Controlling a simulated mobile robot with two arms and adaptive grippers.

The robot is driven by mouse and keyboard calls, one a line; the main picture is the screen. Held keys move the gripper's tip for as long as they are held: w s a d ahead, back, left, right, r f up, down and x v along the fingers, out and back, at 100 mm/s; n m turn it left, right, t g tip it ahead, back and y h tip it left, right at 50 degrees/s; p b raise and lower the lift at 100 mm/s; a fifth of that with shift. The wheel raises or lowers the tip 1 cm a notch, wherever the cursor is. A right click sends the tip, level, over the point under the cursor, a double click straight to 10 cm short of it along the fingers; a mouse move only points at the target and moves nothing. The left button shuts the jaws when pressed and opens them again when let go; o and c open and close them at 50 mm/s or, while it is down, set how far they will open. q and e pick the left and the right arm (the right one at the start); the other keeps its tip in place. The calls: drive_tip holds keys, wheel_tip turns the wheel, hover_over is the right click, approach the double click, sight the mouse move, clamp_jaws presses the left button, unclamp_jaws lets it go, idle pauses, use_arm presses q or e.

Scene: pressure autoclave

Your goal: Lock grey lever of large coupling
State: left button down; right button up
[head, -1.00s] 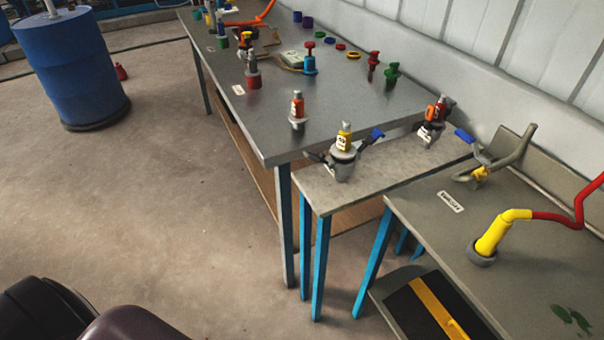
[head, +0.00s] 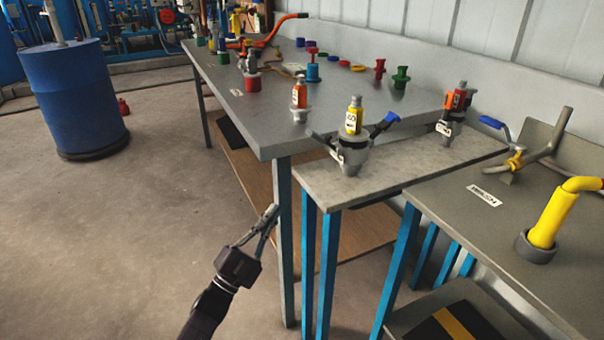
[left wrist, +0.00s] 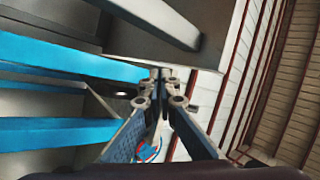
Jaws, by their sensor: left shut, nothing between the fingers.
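A large grey coupling (head: 354,158) with a yellow-labelled top (head: 354,119) stands upright on the narrow middle table. A grey lever (head: 323,142) sticks out on its left, slanting up and outward. A blue-tipped lever (head: 385,122) sticks out on its right. My left gripper (head: 272,212) is shut and empty, in front of the table legs, below the tabletop and apart from the coupling. Its closed fingers (left wrist: 161,85) also show in the left wrist view, where the coupling cannot be made out. My right gripper is not in view.
A smaller coupling (head: 452,116) with an orange top stands behind to the right. The long grey table (head: 240,110) carries several fittings. The right table (head: 480,225) holds a yellow hose (head: 550,215). Blue legs stand near my left gripper.

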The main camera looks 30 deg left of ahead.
use_arm(q)
drive_tip(key=s+d+r+m+g+h+b, duration=0.2)
drive_tip(key=s+r+m+h+b, duration=0.2)
drive_tip(key=m+h, duration=0.7)
wheel_tip(320, 180, up, 5)
drive_tip(key=shift+s+f+m+h, duration=0.15)
drive_tip(key=shift+s+m+h, duration=0.2)
drive_tip(key=shift+s, duration=0.65)
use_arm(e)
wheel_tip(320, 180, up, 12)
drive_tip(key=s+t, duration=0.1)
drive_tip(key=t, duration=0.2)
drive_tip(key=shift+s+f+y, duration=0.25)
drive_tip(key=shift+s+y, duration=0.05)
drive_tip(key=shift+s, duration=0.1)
use_arm(q)
drive_tip(key=x, duration=1.4)
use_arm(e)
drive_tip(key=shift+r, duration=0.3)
